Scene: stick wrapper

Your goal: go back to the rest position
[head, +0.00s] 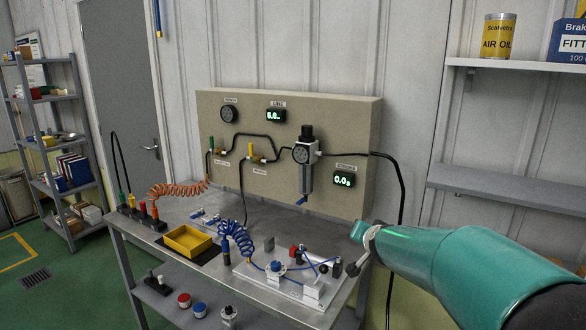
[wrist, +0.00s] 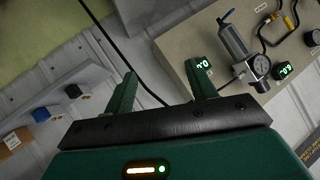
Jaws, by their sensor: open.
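My gripper (wrist: 162,92) is open and empty in the wrist view. In the head view my green arm comes in from the right. My gripper end (head: 362,240) shows small there, above the right end of the metal workbench (head: 205,215). It looks apart from the things on the bench, and its fingers are hard to make out in that view.
A beige panel (head: 235,160) with gauges, valves and a filter regulator (head: 306,165) stands behind the bench. A yellow tray (head: 188,241), coiled hoses and a white fixture plate (head: 285,282) occupy the bench. Wall shelves (head: 500,190) are at right. A black hose (head: 402,200) hangs near my gripper.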

